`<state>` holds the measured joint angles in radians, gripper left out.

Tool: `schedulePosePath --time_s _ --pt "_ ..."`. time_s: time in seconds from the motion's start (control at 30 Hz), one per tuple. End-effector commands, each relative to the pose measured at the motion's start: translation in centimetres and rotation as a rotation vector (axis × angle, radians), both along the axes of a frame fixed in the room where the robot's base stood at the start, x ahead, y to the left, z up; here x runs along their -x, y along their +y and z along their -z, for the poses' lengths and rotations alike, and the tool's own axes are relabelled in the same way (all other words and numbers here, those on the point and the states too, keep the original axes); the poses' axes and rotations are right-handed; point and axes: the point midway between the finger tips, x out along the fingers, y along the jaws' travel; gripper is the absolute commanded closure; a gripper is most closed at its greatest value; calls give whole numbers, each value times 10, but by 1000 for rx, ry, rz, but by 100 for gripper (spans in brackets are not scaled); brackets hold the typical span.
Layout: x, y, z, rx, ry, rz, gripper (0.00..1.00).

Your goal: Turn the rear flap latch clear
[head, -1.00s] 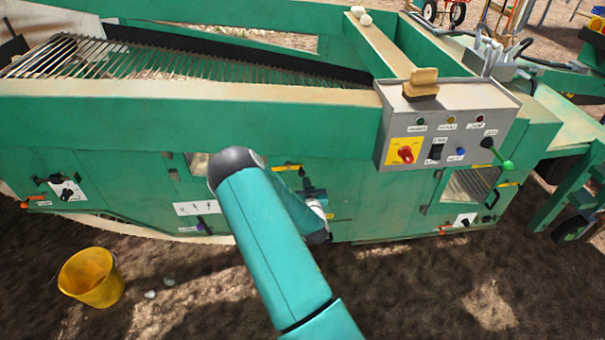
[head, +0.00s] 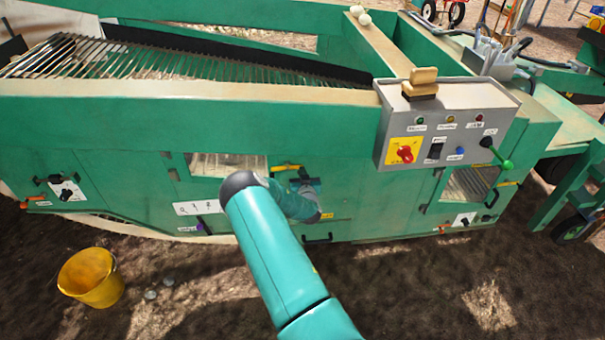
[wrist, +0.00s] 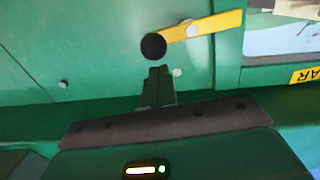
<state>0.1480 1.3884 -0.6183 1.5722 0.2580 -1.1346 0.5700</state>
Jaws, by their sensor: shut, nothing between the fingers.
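The rear flap latch is a yellow bar (wrist: 215,24) with a round black knob (wrist: 153,46) at its left end in the wrist view. It lies nearly level on a pale pivot, and its right end overlaps the edge of the windowed panel. In the head view the yellow latch (head: 283,168) shows on the green machine side, right of the window. My gripper (wrist: 158,70) is shut and empty, its dark fingertips just below the black knob. I cannot tell whether they touch it. In the head view my wrist partly hides the fingers.
A yellow label ending in "AR" (wrist: 306,75) sits below the window in the wrist view. A grey control box (head: 448,125) juts out at the upper right. A yellow bucket (head: 91,278) stands on the ground at left. Bare soil lies in front of the machine.

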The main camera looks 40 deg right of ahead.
Motion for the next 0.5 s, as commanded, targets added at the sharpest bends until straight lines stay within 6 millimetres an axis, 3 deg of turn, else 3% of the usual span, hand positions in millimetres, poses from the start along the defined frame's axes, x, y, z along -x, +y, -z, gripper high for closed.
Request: schedulePosePath --time_s 0.5 --pt "2 -2 2 -36 -25 2 100"
